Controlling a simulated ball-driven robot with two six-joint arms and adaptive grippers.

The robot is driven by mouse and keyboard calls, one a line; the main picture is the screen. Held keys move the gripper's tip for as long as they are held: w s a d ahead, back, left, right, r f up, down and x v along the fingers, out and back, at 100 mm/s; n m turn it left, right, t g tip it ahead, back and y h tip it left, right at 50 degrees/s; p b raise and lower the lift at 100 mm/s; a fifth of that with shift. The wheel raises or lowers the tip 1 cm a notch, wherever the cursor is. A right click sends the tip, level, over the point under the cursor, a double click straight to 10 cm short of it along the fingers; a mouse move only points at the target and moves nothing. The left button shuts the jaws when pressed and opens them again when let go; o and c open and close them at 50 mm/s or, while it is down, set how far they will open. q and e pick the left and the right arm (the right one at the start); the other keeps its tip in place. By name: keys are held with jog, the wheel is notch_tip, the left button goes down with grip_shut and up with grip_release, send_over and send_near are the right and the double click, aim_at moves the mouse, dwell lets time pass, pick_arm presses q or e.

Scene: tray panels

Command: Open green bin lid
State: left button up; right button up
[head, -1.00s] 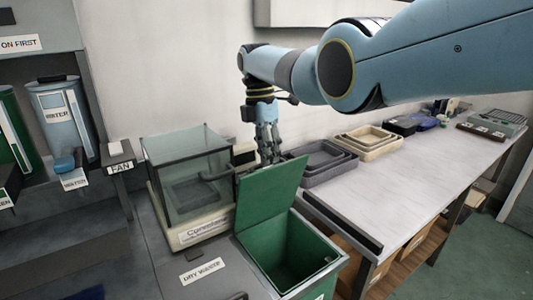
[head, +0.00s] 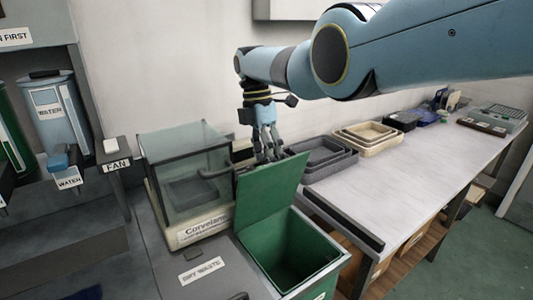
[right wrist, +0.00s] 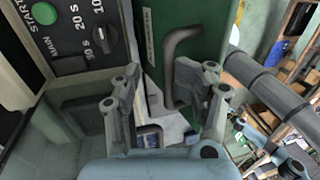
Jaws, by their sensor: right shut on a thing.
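The green bin (head: 318,277) stands at the front middle in the head view, and its inside shows from above. Its green lid (head: 268,195) is raised and stands up steeply at the back of the opening. My right gripper (head: 268,150) is at the lid's top edge, on the side away from the bin. In the right wrist view the green lid (right wrist: 190,25) carries a dark curved handle (right wrist: 172,70) between the fingers of my right gripper (right wrist: 165,95). The gripper is shut on this handle; the exact contact is partly hidden. My left gripper is not in view.
A glass-sided box (head: 185,180) on a pale base stands close left of the lid. Grey trays (head: 325,165) and beige trays (head: 365,138) sit on the long table (head: 400,185) at right. Water dispensers (head: 58,115) stand at far left.

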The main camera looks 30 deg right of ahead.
jog(key=shift+w+a+r, duration=0.1)
jog(key=shift+a+r, duration=0.05)
jog(key=shift+r, duration=0.05)
jog(key=v, duration=1.1)
jog(key=shift+r, duration=0.4)
